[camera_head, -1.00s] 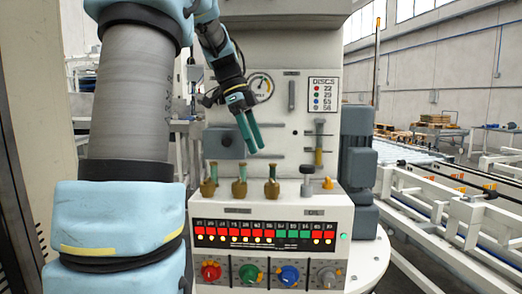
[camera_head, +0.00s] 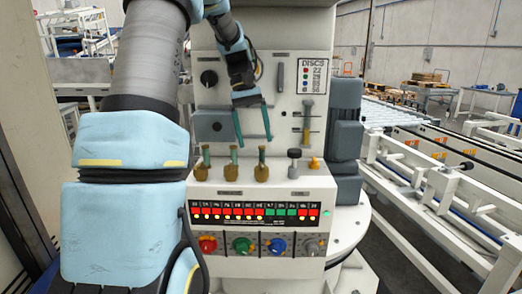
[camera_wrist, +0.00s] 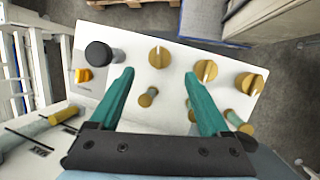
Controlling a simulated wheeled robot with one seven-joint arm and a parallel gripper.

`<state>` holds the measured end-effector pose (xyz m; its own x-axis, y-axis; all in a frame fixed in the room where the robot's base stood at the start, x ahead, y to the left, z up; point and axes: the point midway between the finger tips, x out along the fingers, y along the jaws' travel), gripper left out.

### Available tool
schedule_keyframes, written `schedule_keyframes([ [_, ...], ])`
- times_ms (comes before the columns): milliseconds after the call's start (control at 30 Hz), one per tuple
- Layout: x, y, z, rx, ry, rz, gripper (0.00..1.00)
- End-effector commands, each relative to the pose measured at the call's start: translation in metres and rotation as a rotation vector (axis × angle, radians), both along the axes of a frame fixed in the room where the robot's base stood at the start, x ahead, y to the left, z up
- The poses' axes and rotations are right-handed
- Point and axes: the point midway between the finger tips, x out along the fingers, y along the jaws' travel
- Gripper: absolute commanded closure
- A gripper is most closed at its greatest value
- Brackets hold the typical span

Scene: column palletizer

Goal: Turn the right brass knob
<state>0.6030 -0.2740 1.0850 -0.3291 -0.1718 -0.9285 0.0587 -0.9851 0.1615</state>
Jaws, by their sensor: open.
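Three brass knobs stand in a row on the sloped top of a white console. The right brass knob (camera_head: 262,172) is the one nearest the black-topped knob; in the wrist view it is the brass knob farthest left (camera_wrist: 159,57), with a pale line across its top. The middle brass knob (camera_head: 233,173) and left brass knob (camera_head: 203,173) stand beside it. My gripper (camera_head: 254,139) is open and empty above the right and middle knobs, green fingers pointing down. In the wrist view, the right knob appears between the fingertips (camera_wrist: 159,73), apparently not touched.
A black-topped knob (camera_head: 294,160) and an orange knob (camera_head: 314,163) stand to the right. Brass posts (camera_wrist: 148,97) rise near the knobs. Coloured dials, including a red one (camera_head: 207,245), line the console front. A grey motor (camera_head: 345,125) stands at right.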

Motion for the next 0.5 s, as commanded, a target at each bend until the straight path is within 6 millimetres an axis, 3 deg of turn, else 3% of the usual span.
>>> schedule_keyframes([
  [200, 0.000, -0.004, -0.002, 0.118, 0.065, 0.240, 0.19],
  [500, -0.006, -0.007, -0.017, 0.151, 0.083, 0.306, 0.19],
])
